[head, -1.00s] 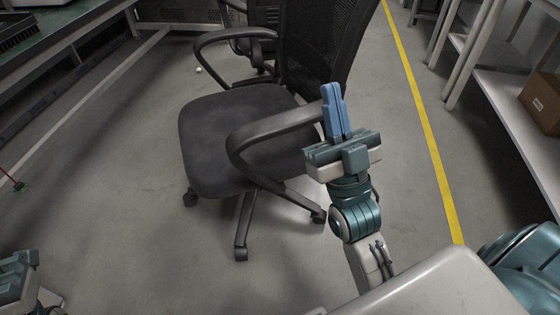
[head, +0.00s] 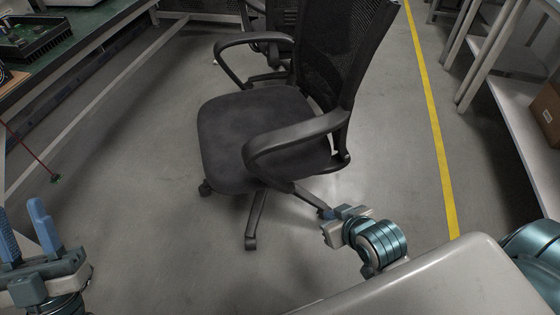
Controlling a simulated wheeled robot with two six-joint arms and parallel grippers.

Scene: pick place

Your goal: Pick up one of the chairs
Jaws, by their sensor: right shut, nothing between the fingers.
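A black office chair (head: 250,120) with a mesh back, two looped armrests and a wheeled base stands upright on the floor in the middle. A second dark chair (head: 281,18) is partly hidden behind its back. My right gripper (head: 326,213) is low, in front of the near chair's right side by its base legs. It is shut and empty; its fingers are mostly hidden, and I cannot tell whether it touches a leg. My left gripper (head: 22,210) is at the lower left edge, its blue fingers apart and empty, well away from the chair.
A green-topped workbench (head: 85,28) with electronic parts stands at the left. A shelf (head: 510,105) with a cardboard box (head: 547,112) stands at the right. A yellow line (head: 437,135) runs along the floor. Grey floor is free left of the chair.

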